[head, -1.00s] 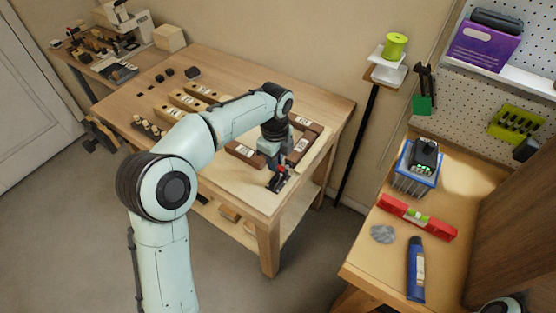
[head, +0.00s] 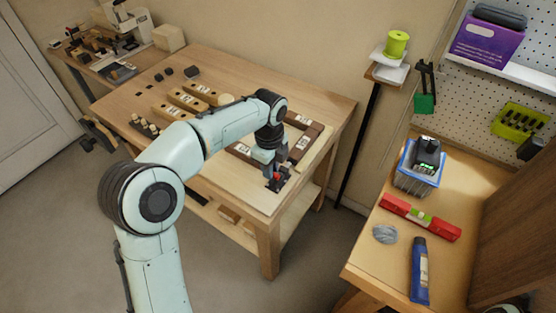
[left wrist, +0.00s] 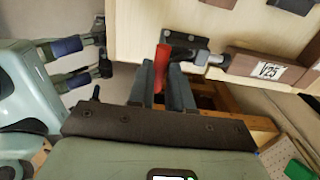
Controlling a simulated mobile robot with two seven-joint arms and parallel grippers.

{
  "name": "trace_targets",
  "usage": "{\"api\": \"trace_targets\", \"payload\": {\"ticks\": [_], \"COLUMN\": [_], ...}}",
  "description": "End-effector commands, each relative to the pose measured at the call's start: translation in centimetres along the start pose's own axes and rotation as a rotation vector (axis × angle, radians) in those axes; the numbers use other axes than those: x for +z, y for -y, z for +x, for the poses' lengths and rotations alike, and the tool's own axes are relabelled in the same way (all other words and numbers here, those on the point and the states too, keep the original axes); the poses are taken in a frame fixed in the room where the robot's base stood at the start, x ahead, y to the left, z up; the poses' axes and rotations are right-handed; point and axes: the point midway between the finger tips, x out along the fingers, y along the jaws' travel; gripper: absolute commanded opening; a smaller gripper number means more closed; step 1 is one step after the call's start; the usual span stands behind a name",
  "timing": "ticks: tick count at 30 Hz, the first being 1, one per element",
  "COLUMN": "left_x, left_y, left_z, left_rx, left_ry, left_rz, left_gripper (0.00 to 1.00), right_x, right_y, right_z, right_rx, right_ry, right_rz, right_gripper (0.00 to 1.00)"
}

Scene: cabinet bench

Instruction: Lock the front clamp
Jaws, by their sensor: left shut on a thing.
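The front clamp is a toggle clamp with a red handle (head: 278,177) and a dark metal body, mounted near the front corner of the pale board on the workbench. In the left wrist view its red handle (left wrist: 161,68) stands between the fingers, and its metal arm (left wrist: 205,57) reaches toward the end of a brown frame piece marked V25 (left wrist: 240,64). My left gripper (head: 275,168) is shut on the red handle; its two fingers also show in the left wrist view (left wrist: 163,85). The gripper partly hides the clamp in the head view. My right gripper is out of view.
Brown frame pieces (head: 302,143) lie on the board behind the clamp. Wooden blocks (head: 187,101) and small pegs sit farther left on the workbench (head: 225,65). A side bench at right holds a red level (head: 420,217) and a blue tube (head: 419,268).

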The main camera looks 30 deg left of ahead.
Motion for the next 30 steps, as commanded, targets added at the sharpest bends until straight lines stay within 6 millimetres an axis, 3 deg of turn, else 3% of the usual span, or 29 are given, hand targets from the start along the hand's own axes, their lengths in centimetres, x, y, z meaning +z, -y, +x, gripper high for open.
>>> {"api": "trace_targets", "payload": {"ticks": [30], "left_x": [0.0], "left_y": [-1.3], "left_z": [1.5], "left_rx": [0.001], "left_ry": [0.0], "left_rz": [0.0], "left_gripper": [0.11], "right_x": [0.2], "right_y": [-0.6], "right_z": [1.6], "right_rx": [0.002], "right_ry": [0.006], "right_rz": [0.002], "right_gripper": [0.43]}}
